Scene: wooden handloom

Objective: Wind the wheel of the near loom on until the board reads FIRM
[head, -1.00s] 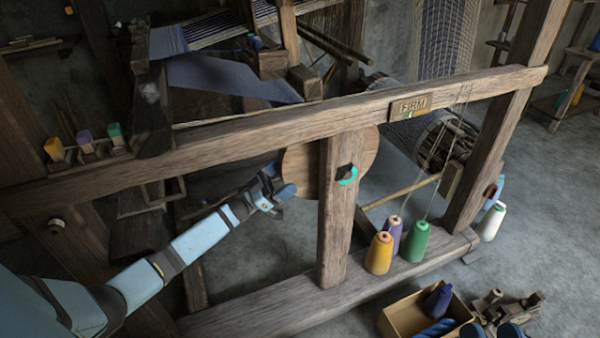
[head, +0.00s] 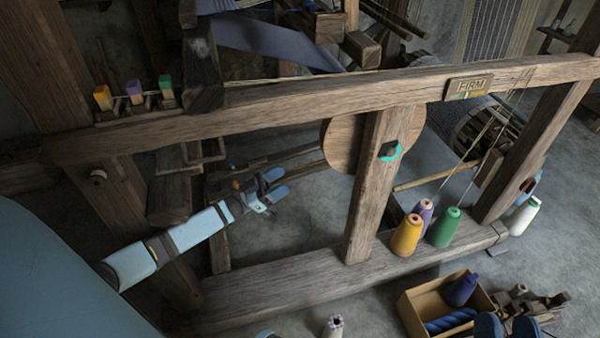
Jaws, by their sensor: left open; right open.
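The board (head: 469,87) on the near loom's top beam reads FIRM. The round wooden wheel (head: 340,145) sits behind the middle post, which hides part of it. A turquoise partial ring (head: 391,152) with a dark hub shows on that post. My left gripper (head: 282,182) is open and empty, to the lower left of the wheel, with a gap between them in the picture.
Yellow (head: 407,236), purple and green cones stand on the lower beam (head: 300,285) right of the middle post (head: 368,190). A white cone (head: 524,216) stands further right. An open box (head: 415,317) with blue yarn lies on the floor. Small coloured blocks (head: 134,92) sit on the left beam.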

